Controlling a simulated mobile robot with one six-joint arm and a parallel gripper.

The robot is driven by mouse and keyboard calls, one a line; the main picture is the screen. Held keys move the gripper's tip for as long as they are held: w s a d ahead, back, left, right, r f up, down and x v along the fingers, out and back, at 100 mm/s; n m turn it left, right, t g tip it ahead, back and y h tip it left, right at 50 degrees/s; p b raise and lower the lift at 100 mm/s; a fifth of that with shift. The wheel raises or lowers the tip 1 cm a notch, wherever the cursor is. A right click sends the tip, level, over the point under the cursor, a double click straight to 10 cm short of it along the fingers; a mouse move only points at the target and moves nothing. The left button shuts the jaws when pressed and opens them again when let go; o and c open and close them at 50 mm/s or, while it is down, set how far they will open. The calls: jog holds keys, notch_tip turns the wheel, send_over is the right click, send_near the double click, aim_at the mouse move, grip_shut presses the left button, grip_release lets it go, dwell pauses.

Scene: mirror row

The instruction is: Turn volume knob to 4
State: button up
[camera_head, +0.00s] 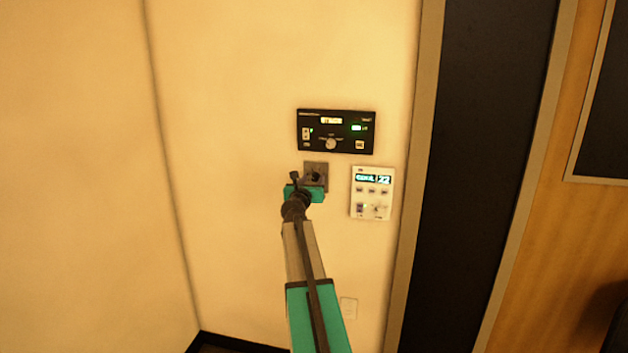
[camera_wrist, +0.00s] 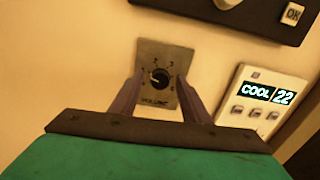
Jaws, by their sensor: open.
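The volume knob (camera_wrist: 160,77) is a small round black knob on a grey wall plate with numbers around it and the word VOLUME below. Its white pointer line points to the left and slightly up, but the exact number is hard to read. My gripper (camera_wrist: 159,88) is open in the wrist view, with one finger on each side of the plate's lower half and the knob between them in the picture. I cannot tell whether the fingers touch anything. In the head view my gripper (camera_head: 308,182) is in front of the plate (camera_head: 322,168) and partly hides it.
A black control panel (camera_head: 350,147) with a silver knob and lit displays is just above the plate. A white thermostat (camera_head: 386,192) reading COOL 22 is close on the right. A small white wall plate (camera_head: 349,308) is lower down. A dark vertical panel (camera_head: 478,120) stands further right.

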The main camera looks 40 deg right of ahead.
jog(key=shift+w+d, duration=0.3)
jog(key=shift+d, duration=0.1)
jog(key=c, duration=1)
jog(key=shift+d, duration=0.15)
jog(key=shift+c, duration=0.3)
jog(key=shift+r, duration=0.1)
